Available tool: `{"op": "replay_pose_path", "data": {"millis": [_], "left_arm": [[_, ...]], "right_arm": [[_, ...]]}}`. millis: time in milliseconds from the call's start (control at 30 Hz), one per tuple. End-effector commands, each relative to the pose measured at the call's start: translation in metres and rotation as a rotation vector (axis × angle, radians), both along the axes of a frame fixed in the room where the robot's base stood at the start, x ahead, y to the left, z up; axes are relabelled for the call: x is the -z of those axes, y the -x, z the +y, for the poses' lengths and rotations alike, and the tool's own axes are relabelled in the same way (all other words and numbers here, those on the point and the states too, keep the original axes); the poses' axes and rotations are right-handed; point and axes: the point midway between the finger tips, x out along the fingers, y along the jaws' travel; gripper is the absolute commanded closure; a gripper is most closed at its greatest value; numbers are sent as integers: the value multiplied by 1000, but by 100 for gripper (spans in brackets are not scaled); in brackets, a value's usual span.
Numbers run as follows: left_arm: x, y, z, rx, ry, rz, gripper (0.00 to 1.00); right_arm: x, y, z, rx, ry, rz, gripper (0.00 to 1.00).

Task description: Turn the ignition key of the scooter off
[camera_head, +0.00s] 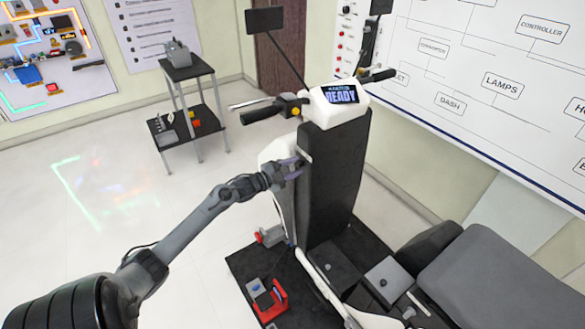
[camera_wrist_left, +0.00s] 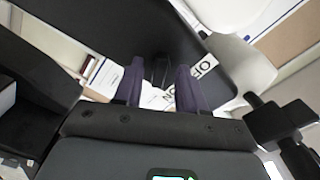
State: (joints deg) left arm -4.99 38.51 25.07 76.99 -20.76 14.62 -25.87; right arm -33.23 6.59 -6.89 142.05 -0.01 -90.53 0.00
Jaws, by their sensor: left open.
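The scooter (camera_head: 335,185) stands with its dark front panel facing me, and its dash display (camera_head: 341,94) reads READY. My left gripper (camera_head: 293,169) is at the upper left edge of that panel. In the left wrist view my left gripper (camera_wrist_left: 158,88) is open, with its two purple fingers apart. A small dark piece that looks like the ignition key (camera_wrist_left: 160,72) shows between the fingers, with gaps at its sides. A white label (camera_wrist_left: 203,66) with partly hidden ON and OFF lettering lies behind the fingers. The key is hidden in the head view. My right gripper is not in view.
The handlebar grip (camera_head: 262,113) and a mirror (camera_head: 265,20) stand above my gripper. The seat (camera_head: 500,280) is at the lower right. A red and grey device (camera_head: 270,299) sits on the black base. A small stand (camera_head: 187,65) is at the back left; the floor at left is clear.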

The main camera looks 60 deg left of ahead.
Motion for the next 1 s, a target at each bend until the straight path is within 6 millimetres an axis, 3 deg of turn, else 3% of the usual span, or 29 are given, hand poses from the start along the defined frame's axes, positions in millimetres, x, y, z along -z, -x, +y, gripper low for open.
{"op": "replay_pose_path", "data": {"millis": [67, 333, 733, 1000], "left_arm": [[0, 0, 0, 0, 0, 0, 60], [0, 0, 0, 0, 0, 0, 100], [-1, 0, 0, 0, 37, -2, 100], [-2, 0, 0, -1, 190, -6, 100]], "right_arm": [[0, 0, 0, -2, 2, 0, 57], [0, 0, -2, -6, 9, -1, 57], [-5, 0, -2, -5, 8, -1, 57], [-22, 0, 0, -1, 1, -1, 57]]}}
